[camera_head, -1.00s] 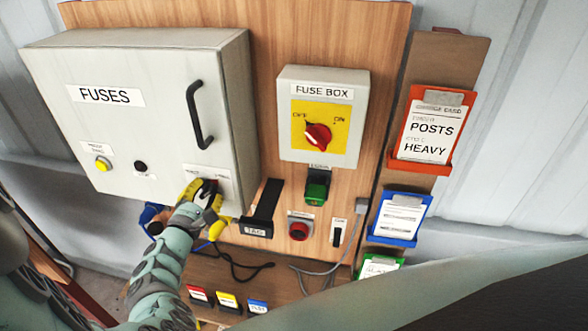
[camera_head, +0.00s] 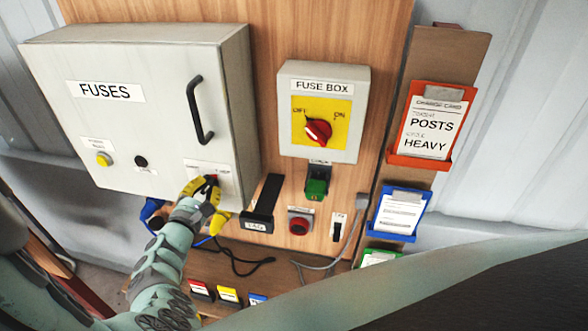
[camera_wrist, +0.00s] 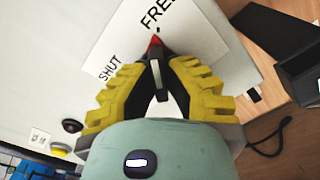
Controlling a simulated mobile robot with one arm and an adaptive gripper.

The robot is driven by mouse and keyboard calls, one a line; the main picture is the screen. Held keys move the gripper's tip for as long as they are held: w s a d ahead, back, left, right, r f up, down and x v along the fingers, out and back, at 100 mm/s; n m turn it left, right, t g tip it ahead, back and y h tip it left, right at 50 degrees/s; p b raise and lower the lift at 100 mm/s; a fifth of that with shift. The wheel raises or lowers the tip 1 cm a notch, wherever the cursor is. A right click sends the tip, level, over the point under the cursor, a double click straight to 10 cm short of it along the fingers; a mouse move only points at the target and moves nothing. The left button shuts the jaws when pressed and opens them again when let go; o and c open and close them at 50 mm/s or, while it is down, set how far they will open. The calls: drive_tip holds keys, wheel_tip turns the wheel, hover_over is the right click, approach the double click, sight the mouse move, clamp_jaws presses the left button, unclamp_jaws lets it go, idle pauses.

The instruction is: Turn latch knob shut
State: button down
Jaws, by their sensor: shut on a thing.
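The latch knob is on the lower right of the grey FUSES cabinet door (camera_head: 110,130), on a white label. In the wrist view the knob (camera_wrist: 154,44) shows a red tip that points up in the picture, near the word FREE. The word SHUT is to its left on the label (camera_wrist: 120,52). My gripper (camera_head: 208,187) is at the knob in the head view, its yellow-padded fingers around it. In the wrist view my gripper (camera_wrist: 157,72) is shut on the knob, and its dark fingertips hide most of the knob body.
A black handle (camera_head: 200,112) stands out from the door above. A yellow button (camera_head: 103,159) and a black round knob (camera_head: 141,161) are to the left. A black TAG holder (camera_head: 264,204) stands close on the right, with the FUSE BOX (camera_head: 322,158) beyond.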

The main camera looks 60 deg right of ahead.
drive_tip(key=n+p, duration=0.1)
drive_tip(key=n, duration=0.3)
drive_tip(key=shift+w, duration=0.1)
drive_tip(key=n+p, duration=0.1)
drive_tip(key=n, duration=0.4)
drive_tip(key=shift+a+n, duration=0.1)
drive_tip(key=shift+n, duration=2.6)
drive_tip(key=shift+f+n, duration=0.1)
drive_tip(key=shift+n, duration=1)
